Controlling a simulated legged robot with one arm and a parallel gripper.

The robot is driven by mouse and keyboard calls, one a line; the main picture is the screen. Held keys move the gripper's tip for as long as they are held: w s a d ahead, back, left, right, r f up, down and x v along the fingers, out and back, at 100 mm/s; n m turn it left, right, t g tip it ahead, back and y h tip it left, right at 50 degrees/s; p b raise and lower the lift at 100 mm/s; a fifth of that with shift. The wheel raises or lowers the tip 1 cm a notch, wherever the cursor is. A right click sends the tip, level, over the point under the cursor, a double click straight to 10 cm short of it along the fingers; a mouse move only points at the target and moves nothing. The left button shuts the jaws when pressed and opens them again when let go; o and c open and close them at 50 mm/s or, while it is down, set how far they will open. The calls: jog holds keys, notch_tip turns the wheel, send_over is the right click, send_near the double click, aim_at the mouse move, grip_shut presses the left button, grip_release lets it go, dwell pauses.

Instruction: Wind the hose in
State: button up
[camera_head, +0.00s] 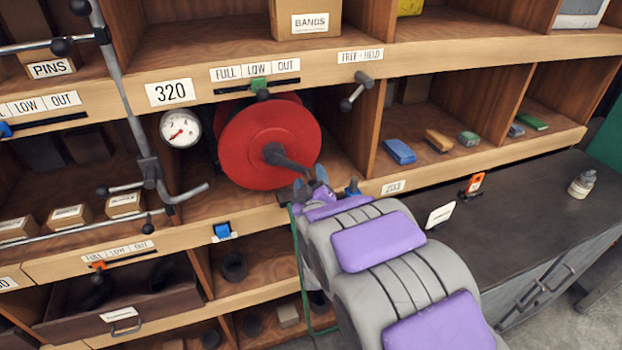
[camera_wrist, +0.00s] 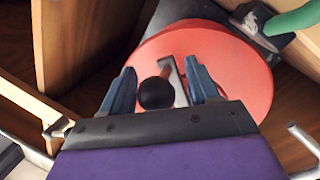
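The red hose reel (camera_head: 250,150) sits in the shelf bay marked 320, and its disc also fills the middle of the wrist view (camera_wrist: 235,75). A crank arm (camera_head: 290,160) runs from its hub towards my gripper (camera_head: 314,180). In the wrist view a black ball knob (camera_wrist: 156,93) on the crank stands between the two blue fingers of my gripper (camera_wrist: 163,88). The fingers are apart, with gaps beside the knob. The green hose (camera_head: 299,265) hangs down past the shelf edge beside my arm, and a thick green piece shows in the wrist view (camera_wrist: 295,19).
A gauge (camera_head: 181,129) and a bent grey pipe (camera_head: 135,120) stand left of the reel. A lever (camera_head: 356,91) under the FREE/HELD label sticks out at upper right. A green slider (camera_head: 259,84) sits near LOW. A dark bench (camera_head: 520,195) lies to the right.

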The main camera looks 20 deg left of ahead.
jog(key=shift+d, duration=0.1)
grip_shut()
dwell(0.3)
